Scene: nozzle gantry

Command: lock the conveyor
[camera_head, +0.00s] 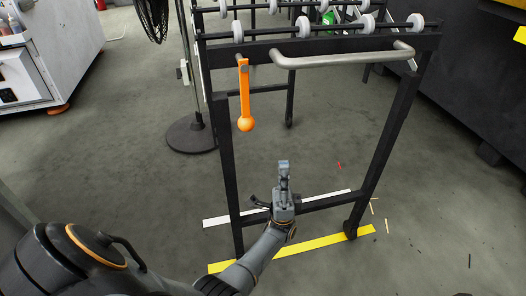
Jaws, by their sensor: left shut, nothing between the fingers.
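The conveyor (330,44) is a black frame with rows of pale rollers on top and a grey bent bar handle (340,60) across its front. An orange lever (244,85) with a round orange knob hangs down from the left front of the frame. My left gripper (284,168) is shut and empty, in front of the frame's lower part. It appears below and to the right of the knob, apart from it. My right gripper is not in view.
Yellow tape (325,241) and a white strip (222,222) lie on the floor by the frame's legs. A round dark stand base (190,136) is behind left. A white cabinet (62,50) stands far left, a dark one (470,75) right.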

